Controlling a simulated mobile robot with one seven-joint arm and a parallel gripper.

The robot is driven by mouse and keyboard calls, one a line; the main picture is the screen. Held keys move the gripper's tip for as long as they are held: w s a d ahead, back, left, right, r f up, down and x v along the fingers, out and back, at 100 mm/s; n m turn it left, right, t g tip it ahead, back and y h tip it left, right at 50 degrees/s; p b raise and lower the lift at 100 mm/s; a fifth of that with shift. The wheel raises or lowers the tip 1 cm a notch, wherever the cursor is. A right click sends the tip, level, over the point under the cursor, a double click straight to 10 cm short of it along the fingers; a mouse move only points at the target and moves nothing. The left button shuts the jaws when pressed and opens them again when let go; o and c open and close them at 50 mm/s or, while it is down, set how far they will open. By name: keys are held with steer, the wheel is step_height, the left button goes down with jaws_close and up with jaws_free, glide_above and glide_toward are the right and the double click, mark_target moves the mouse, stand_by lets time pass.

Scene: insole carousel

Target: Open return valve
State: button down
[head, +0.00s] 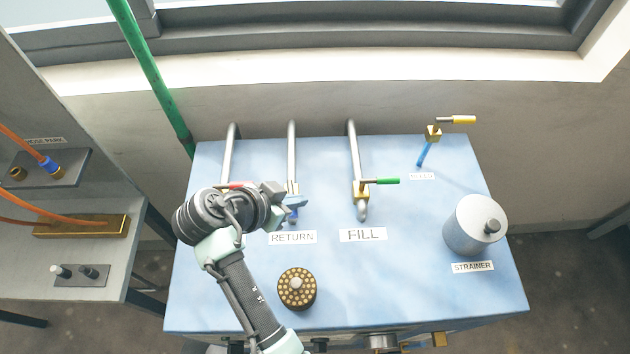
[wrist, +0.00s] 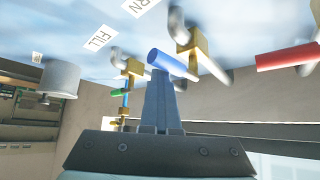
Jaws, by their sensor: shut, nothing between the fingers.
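The return valve is a brass body with a blue lever, behind the RETURN label (head: 292,238) in the head view. In the head view my gripper (head: 291,201) is beside the return valve's pipe (head: 291,150), and my wrist hides part of the valve.
The FILL valve with a green lever (head: 386,181) stands to the right. A red lever (wrist: 287,57) is near on the other side, mostly behind my wrist in the head view. A strainer (head: 470,228) and a round brass-dotted fitting (head: 297,289) stand on the blue top (head: 400,290).

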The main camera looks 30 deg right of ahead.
steer(key=shift+w+a, duration=0.25)
steer(key=shift+a, duration=0.25)
stand_by(0.3)
